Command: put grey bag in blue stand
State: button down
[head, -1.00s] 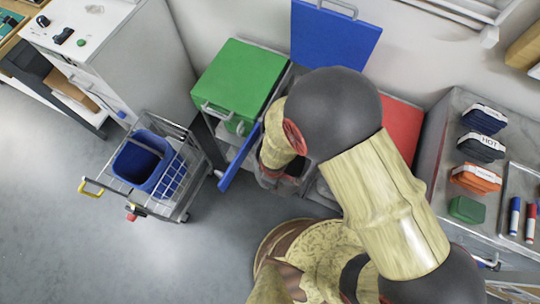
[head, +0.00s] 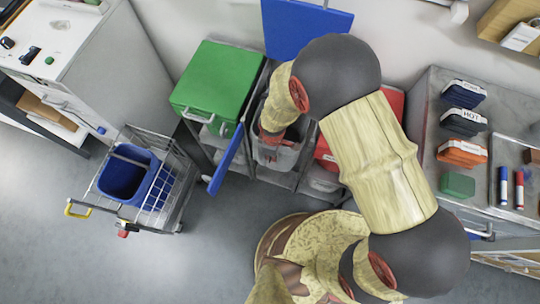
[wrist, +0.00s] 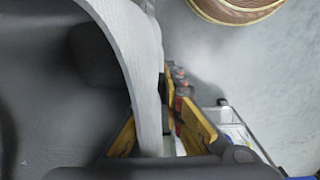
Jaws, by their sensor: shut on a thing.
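The grey bag (head: 290,157) is an open-topped grey container between the green and red units, within the frame of the stand with the raised blue lid (head: 305,27). The stand's blue front panel (head: 228,160) is swung open to the left. My gripper (head: 273,140) is at the bag's upper left part, partly hidden by my arm. In the wrist view, my gripper's yellow jaws (wrist: 165,130) are shut on the pale rim of the grey bag (wrist: 145,60). The bag's underside is hidden, so I cannot tell whether it rests on the stand.
A green-lidded unit (head: 215,78) stands left of the blue stand, and a red-lidded one (head: 393,103) right. A wire trolley with a blue bucket (head: 122,178) is at left. Floor at lower left is clear.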

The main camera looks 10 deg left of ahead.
jog(key=w+f+b, duration=0.1)
jog(key=w+b, duration=0.1)
jog(key=w, duration=0.6)
jog(key=shift+d+f+b, duration=0.3)
jog(key=shift+b, duration=0.05)
jog(key=shift+f, duration=0.2)
dwell(0.6)
jog(key=c, duration=1.9)
grip_release()
jog(key=shift+o, duration=0.3)
notch_tip(320, 180, up, 12)
jog(key=shift+s, duration=0.1)
